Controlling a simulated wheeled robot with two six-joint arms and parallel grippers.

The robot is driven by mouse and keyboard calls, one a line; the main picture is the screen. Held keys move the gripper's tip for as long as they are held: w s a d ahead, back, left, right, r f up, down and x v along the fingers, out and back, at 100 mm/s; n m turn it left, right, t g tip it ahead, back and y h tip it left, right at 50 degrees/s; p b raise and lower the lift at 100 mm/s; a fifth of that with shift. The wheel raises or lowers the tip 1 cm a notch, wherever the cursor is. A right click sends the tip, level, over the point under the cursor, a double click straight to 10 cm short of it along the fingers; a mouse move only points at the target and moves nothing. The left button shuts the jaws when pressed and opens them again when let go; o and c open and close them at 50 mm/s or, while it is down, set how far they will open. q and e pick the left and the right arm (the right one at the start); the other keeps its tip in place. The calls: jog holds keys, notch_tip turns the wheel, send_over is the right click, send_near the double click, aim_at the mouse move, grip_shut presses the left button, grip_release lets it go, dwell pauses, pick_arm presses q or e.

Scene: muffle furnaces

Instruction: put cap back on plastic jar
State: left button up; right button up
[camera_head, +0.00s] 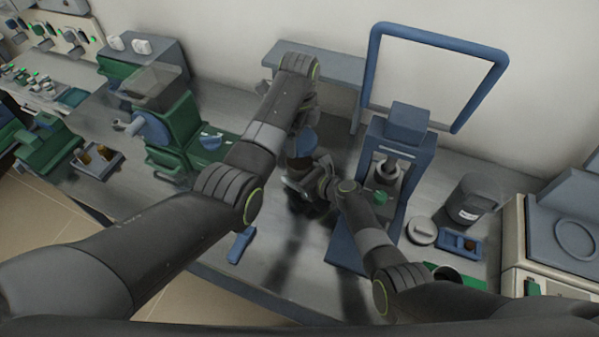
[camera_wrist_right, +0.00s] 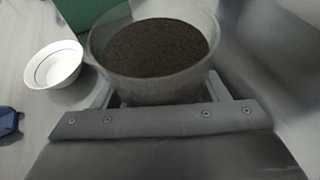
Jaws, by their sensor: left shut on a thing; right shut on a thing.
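A clear plastic jar (camera_wrist_right: 158,52) with dark brown granules stands between my right gripper's fingers (camera_wrist_right: 158,92). Its top looks open in the right wrist view. In the head view, my right gripper (camera_head: 308,185) is shut on the jar (camera_head: 301,166), low over the bench. My left gripper (camera_head: 303,118) is above it and shut on a blue round thing (camera_head: 303,142), which looks like the cap. The blue thing is close above the jar; whether they touch is unclear. The left fingers are mostly hidden by the arm.
A blue press-like stand (camera_head: 405,125) is right of the grippers. A dark jar (camera_head: 468,200), a pale round lid (camera_head: 422,231) and a blue tray (camera_head: 460,242) lie further right. Green equipment (camera_head: 180,135) stands left. A white bowl (camera_wrist_right: 53,65) shows beside the held jar.

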pick_arm(q)
jog(key=shift+f, duration=2.45)
jog(key=shift+f, duration=0.1)
jog(key=shift+f, duration=0.8)
jog(key=shift+f, duration=0.5)
pick_arm(e)
jog(key=c, duration=0.5)
pick_arm(q)
jog(key=m, duration=1.3)
jog(key=shift+f+m, duration=0.1)
jog(key=shift+m, duration=0.2)
jog(key=o, duration=0.9)
